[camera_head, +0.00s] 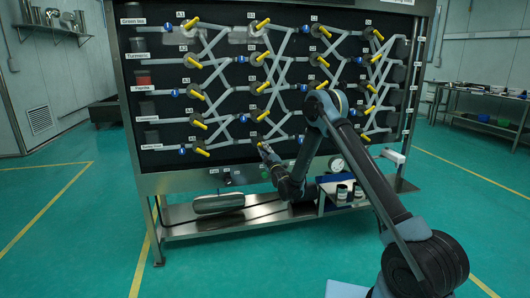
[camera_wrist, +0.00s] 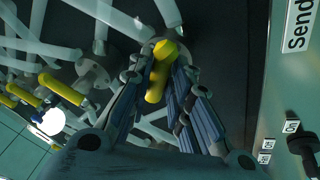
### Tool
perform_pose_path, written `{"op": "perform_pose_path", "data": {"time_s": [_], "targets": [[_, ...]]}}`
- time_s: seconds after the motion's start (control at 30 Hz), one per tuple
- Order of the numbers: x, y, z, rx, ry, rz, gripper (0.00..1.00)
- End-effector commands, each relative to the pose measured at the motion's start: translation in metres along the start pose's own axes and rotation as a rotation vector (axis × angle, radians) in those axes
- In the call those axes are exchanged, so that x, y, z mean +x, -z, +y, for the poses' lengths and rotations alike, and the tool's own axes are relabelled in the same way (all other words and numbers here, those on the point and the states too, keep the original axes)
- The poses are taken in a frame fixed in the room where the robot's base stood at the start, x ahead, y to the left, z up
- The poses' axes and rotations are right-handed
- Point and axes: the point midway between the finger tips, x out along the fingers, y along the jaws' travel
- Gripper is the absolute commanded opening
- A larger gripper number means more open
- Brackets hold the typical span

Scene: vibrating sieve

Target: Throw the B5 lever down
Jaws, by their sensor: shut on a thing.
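The panel (camera_head: 225,75) carries rows of yellow levers on a pipe network. The lever at the bottom of the second column, the B5 position, is mostly hidden in the head view behind my gripper (camera_head: 264,146). In the wrist view this yellow lever (camera_wrist: 158,72) lies between the two fingers of my gripper (camera_wrist: 160,88), which are shut on it. Its label is hidden, and I cannot tell its exact angle. The B4 lever (camera_head: 263,116) sits just above my gripper, tilted.
The A5 lever (camera_head: 202,152) is to the left in the same row. A side table (camera_head: 480,95) stands at right. The green floor at left is clear.

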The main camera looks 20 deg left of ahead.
Motion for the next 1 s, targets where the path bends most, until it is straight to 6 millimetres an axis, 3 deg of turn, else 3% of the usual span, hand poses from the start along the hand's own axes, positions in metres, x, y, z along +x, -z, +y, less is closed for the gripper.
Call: {"op": "perform_pose_path", "data": {"time_s": [0.57, 0.6, 0.67, 1.0], "targets": [[0.0009, -0.003, 0.0015, 0.028, -0.011, -0.009, 0.0], [0.0009, -0.003, 0.0015, 0.028, -0.011, -0.008, 0.25], [0.0009, -0.003, 0.0014, 0.028, -0.01, -0.008, 0.36], [-0.0009, -0.0009, 0.0001, 0.027, -0.009, -0.006, 0.36]]}}
